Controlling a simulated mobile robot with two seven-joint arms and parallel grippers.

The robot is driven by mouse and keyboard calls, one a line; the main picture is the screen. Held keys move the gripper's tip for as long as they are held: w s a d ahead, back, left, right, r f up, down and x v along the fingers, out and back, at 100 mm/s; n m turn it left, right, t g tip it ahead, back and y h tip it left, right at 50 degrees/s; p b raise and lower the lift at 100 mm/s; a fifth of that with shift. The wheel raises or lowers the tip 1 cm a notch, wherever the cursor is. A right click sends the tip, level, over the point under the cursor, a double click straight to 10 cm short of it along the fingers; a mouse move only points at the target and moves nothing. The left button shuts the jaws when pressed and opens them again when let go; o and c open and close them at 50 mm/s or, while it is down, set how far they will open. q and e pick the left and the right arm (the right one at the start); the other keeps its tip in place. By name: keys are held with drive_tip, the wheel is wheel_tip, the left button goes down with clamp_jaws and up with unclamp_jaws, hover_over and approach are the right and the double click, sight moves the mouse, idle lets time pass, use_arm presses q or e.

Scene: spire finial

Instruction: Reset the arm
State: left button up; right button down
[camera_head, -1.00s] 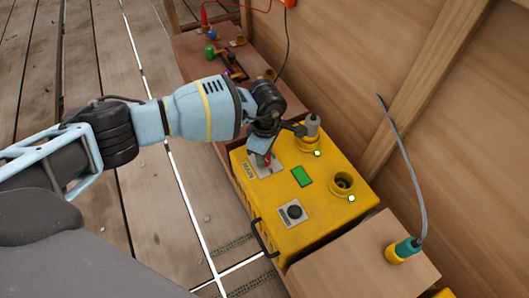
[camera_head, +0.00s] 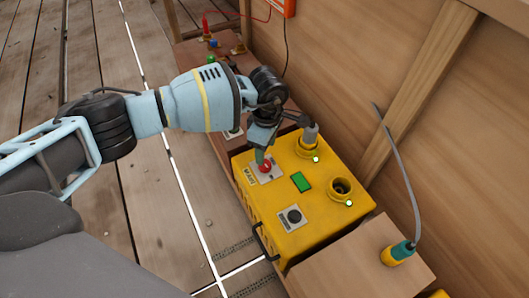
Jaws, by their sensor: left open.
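My left arm comes in from the left, and its gripper (camera_head: 261,146) hangs over the far left corner of a yellow box (camera_head: 290,228). The gripper is open and holds nothing that I can see. Just below its fingers is a red button or switch (camera_head: 265,166) on a pale plate on the box top. I cannot tell whether a finger touches it. My right gripper is out of view.
A green-and-yellow plug (camera_head: 398,253) stands on the wooden bench (camera_head: 350,265). A wooden wall (camera_head: 460,150) rises on the right.

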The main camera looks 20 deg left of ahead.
use_arm(q)
drive_tip(key=shift+r, duration=0.85)
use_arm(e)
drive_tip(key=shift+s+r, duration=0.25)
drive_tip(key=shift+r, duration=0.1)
use_arm(q)
drive_tip(key=shift+f, duration=0.1)
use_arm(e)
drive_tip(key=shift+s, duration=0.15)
